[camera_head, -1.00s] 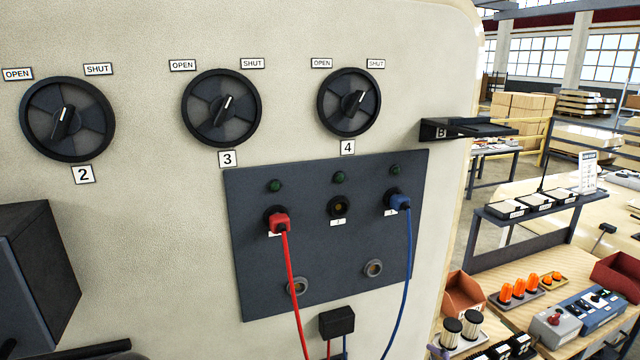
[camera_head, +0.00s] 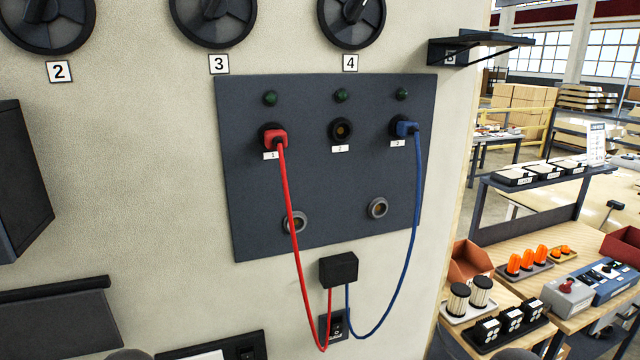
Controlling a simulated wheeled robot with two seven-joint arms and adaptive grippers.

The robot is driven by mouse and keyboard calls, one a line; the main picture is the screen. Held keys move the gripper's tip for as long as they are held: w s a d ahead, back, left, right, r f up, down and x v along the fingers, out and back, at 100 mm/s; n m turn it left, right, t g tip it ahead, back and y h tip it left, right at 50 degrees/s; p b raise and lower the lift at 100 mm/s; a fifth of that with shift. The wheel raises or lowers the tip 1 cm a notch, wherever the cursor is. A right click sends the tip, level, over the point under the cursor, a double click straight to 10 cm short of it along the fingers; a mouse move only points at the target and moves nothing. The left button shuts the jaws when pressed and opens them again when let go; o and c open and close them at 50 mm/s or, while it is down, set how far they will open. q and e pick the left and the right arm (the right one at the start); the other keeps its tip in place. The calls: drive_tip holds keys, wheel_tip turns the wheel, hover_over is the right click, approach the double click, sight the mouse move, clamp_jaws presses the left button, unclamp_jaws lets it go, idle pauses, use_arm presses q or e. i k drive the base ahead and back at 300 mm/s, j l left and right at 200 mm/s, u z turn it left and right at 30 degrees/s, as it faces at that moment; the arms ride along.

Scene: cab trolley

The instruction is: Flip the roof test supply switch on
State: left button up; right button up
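A small black rocker switch (camera_head: 337,325) is on the cream wall below the black cable box (camera_head: 339,269), partly behind the red cable. Another black switch (camera_head: 246,352) is in a dark plate cut off by the bottom edge. I cannot read a label saying which is the roof test supply switch, nor tell their positions. The dark socket panel (camera_head: 330,220) holds a red plug (camera_head: 274,139) in socket 1 and a blue plug (camera_head: 403,128) in socket 3. Socket 2 (camera_head: 341,131) is empty. Neither of my grippers is clearly visible.
Round dials 2 (camera_head: 45,22), 3 (camera_head: 214,18) and 4 (camera_head: 351,18) sit above the panel. A dark box (camera_head: 22,185) and a dark ledge (camera_head: 60,318) stick out at left. A small shelf (camera_head: 478,42) juts out at upper right. A cluttered workbench (camera_head: 515,252) stands at right.

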sight(565, 287)
drive_tip(key=z, duration=1.55)
drive_tip(key=i+l+u, duration=0.1)
drive_tip(key=u, duration=1.1)
drive_tip(key=i+l+u, duration=0.1)
drive_tip(key=l+u, duration=0.25)
drive_tip(key=l, duration=0.3)
drive_tip(key=l+u, duration=0.35)
drive_tip(key=l, duration=0.3)
drive_tip(key=k+l+u, duration=0.1)
drive_tip(key=l+u, duration=0.25)
drive_tip(key=l, duration=0.3)
drive_tip(key=k+l+u, duration=0.15)
drive_tip(key=l+u, duration=0.25)
drive_tip(key=l, duration=0.2)
drive_tip(key=k+l, duration=0.1)
drive_tip(key=l, duration=0.25)
drive_tip(key=k+l, duration=0.15)
drive_tip(key=l, duration=0.25)
drive_tip(key=k+l, duration=0.1)
drive_tip(key=l, duration=0.25)
drive_tip(key=k+l, duration=0.1)
drive_tip(key=l, duration=0.25)
drive_tip(key=k+l, duration=0.15)
drive_tip(key=l, duration=0.2)
